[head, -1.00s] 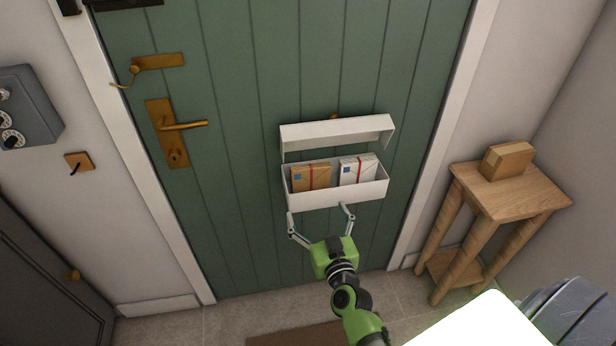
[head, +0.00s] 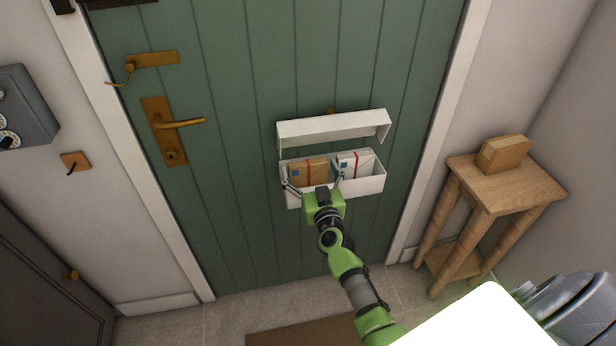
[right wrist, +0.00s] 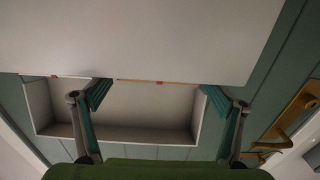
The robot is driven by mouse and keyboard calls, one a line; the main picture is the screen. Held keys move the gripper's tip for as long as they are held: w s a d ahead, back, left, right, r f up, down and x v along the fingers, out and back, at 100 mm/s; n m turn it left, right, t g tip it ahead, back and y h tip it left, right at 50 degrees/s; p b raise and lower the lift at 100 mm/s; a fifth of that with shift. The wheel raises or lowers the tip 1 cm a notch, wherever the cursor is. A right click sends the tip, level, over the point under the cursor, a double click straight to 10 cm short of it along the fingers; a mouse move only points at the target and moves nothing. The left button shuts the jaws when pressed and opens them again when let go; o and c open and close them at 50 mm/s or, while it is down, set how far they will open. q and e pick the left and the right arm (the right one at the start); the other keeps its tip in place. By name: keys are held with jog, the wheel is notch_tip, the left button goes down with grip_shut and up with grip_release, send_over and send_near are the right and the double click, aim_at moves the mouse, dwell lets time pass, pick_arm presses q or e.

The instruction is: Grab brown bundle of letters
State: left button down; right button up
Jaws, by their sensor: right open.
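The brown bundle of letters (head: 307,170), with a red band and a blue mark, stands in the left half of an open white letter box (head: 372,186) on the green door. A white bundle (head: 358,164) with a red band stands to its right. My right gripper (head: 313,183) is open and empty at the box front, its fingers to either side of the brown bundle. In the right wrist view, the open fingers (right wrist: 158,98) flank the brown bundle's thin edge (right wrist: 190,83). The pale front wall (right wrist: 150,35) hides most of it. My left gripper is not in view.
The raised white lid (head: 332,130) hangs above the box. A brass door handle (head: 180,124) is to the left. A wooden stand (head: 505,188) with a cardboard box (head: 504,154) stands at right. A brown mat (head: 305,333) lies on the floor.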

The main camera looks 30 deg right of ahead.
jog(key=x, duration=0.2)
jog(key=shift+w+d+f, duration=0.1)
jog(key=shift+w+f, duration=0.05)
jog(key=shift+w, duration=0.2)
jog(key=c, duration=1)
jog(key=shift+o, duration=0.2)
